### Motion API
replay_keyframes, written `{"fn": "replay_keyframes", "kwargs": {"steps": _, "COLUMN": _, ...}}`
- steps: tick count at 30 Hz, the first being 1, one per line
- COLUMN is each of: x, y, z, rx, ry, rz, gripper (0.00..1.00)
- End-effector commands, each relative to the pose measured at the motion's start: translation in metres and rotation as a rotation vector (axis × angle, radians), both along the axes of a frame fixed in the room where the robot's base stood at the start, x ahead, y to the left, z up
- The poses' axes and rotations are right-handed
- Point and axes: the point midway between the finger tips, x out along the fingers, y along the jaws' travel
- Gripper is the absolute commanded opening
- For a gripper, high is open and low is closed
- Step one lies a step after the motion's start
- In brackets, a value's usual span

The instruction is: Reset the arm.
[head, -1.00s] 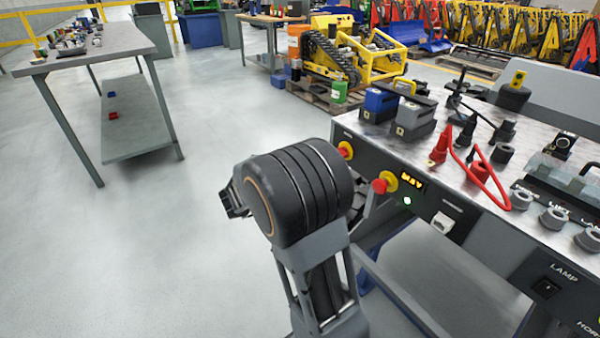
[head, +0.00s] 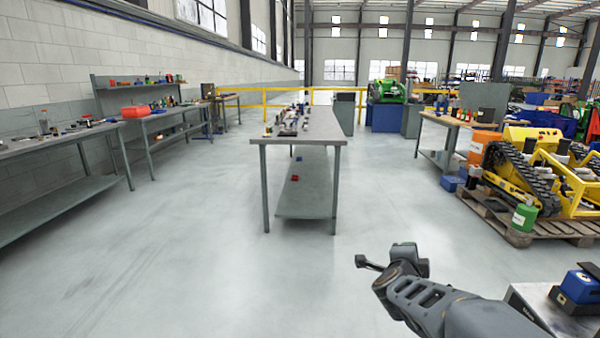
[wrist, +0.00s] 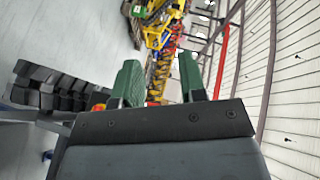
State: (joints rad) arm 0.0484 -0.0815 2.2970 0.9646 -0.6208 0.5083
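My arm (head: 440,300) reaches in from the lower right corner of the head view, its far end over open floor. In the wrist view my gripper (wrist: 158,82) shows two green fingers standing apart, with a clear gap between them. Nothing is held; only distant yellow and orange machines show through the gap. In the head view the fingers are too small to make out clearly.
A grey table (head: 300,141) with small parts stands ahead. A console corner (head: 545,300) bearing a blue-and-black block (head: 580,287) is close to my arm at right. A tracked yellow machine (head: 545,165) sits on a pallet behind.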

Motion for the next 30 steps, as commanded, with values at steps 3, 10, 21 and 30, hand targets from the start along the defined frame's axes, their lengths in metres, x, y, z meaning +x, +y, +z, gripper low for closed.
{"fn": "replay_keyframes", "kwargs": {"steps": 3, "x": -0.011, "y": 0.056, "z": 0.068, "rx": -0.117, "ry": 0.187, "rz": 0.366, "gripper": 0.38}}
{"fn": "replay_keyframes", "kwargs": {"steps": 10, "x": -0.086, "y": 0.122, "z": 0.112, "rx": -0.421, "ry": 0.617, "rz": 0.94, "gripper": 0.38}}
{"fn": "replay_keyframes", "kwargs": {"steps": 21, "x": -0.193, "y": 0.114, "z": 0.138, "rx": -0.696, "ry": 1.113, "rz": 1.327, "gripper": 0.38}}
{"fn": "replay_keyframes", "kwargs": {"steps": 30, "x": -0.206, "y": 0.109, "z": 0.137, "rx": -0.721, "ry": 1.179, "rz": 1.361, "gripper": 0.38}}
